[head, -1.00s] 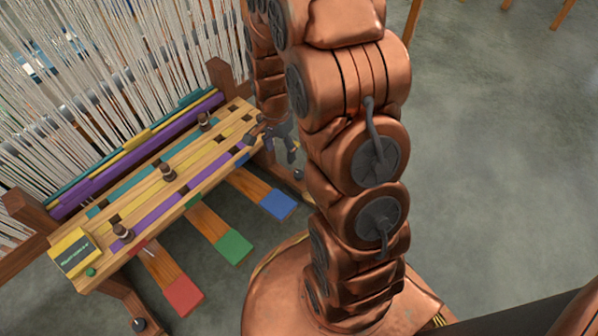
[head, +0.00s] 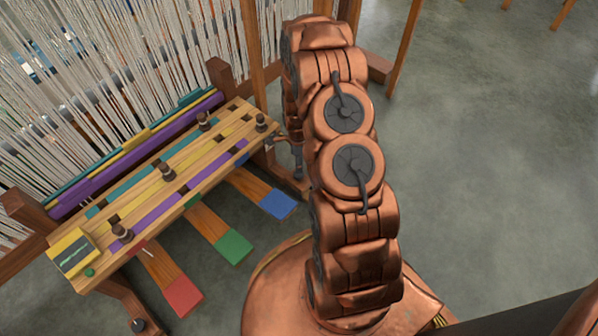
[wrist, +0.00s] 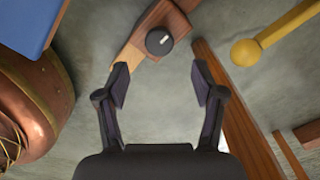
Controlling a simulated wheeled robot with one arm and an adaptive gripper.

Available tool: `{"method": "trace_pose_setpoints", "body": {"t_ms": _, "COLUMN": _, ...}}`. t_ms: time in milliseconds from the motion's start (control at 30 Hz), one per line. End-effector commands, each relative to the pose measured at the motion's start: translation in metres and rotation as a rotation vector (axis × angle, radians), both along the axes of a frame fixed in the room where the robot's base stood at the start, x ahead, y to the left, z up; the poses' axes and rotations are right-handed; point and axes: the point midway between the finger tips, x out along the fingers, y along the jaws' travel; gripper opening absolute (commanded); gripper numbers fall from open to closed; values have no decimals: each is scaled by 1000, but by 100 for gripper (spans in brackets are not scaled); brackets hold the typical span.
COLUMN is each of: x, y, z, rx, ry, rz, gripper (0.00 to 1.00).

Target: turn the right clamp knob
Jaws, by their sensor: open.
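The right clamp knob (wrist: 159,41) is a round black knob with a white mark, on a wooden foot of the loom (wrist: 172,22). In the wrist view it lies just beyond my fingertips, centred between them. My gripper (wrist: 160,82) is open and empty, with one finger to each side below the knob; it is not around it. In the head view my gripper (head: 297,155) hangs beside the loom's right end, and the knob there is hard to tell from it. The left clamp knob (head: 138,325) sits at the loom's lower left foot.
Blue (head: 277,204), green (head: 234,246) and red (head: 184,297) pedals stick out in front of the loom. A wooden beam (wrist: 240,120) runs close beside my right finger, with a yellow ball-ended rod (wrist: 246,52) beyond it. Open floor (head: 480,190) lies to the right.

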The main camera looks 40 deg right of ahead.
Motion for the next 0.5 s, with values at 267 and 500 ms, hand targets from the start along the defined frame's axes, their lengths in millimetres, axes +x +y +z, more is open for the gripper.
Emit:
{"method": "trace_pose_setpoints", "body": {"t_ms": 267, "x": 0, "y": 0, "z": -31, "rx": 1, "ry": -1, "rz": 0, "gripper": 68}}
{"method": "trace_pose_setpoints", "body": {"t_ms": 500, "x": -1, "y": 1, "z": -65, "rx": 2, "ry": 3, "rz": 1, "gripper": 68}}
